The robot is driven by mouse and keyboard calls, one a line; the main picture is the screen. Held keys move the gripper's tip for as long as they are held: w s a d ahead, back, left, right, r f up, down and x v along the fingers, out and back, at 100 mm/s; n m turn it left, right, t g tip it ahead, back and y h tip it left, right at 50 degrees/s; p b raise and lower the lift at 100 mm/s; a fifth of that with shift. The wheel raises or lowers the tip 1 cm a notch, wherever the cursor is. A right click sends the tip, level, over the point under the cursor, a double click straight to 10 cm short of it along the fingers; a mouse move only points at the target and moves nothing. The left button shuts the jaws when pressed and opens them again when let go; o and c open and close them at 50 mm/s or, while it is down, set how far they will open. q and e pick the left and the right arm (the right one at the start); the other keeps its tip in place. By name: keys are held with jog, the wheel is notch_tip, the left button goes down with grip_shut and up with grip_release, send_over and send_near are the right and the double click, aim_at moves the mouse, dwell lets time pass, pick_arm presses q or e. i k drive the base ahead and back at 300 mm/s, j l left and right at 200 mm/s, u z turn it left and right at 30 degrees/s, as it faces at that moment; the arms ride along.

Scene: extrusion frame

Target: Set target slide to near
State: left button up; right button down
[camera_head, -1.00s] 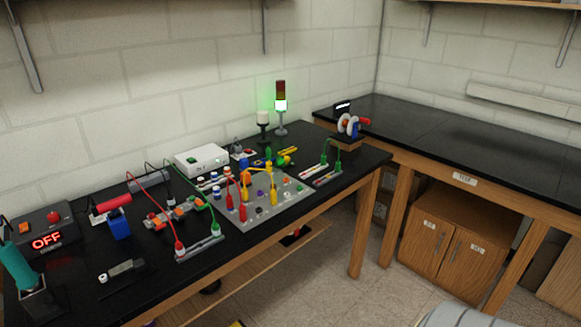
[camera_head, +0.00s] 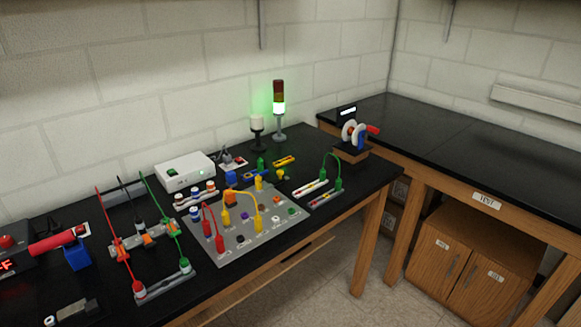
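No part is plainly marked as the target slide, and I cannot tell which one it is. Two narrow strips with small red marks, the rear one (camera_head: 309,187) and the front one (camera_head: 325,198), lie at the right of the black bench (camera_head: 250,275), with a green cable (camera_head: 329,155) arching above them. A rail carrying orange clips (camera_head: 147,238) lies at the left. A small dark block with a pale knob (camera_head: 75,310) is at the lower left. Neither of my grippers is in view.
A grey board (camera_head: 255,246) with red and yellow leads fills the bench middle. A white box (camera_head: 185,172), a lit stack light (camera_head: 279,105) and a white lamp (camera_head: 257,124) stand behind. A wheel device (camera_head: 353,138) stands right. The long side bench (camera_head: 450,145) is largely clear.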

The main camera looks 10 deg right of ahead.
aim_at(280, 172)
jog(key=i+l, duration=0.6)
jog(key=i, duration=0.15)
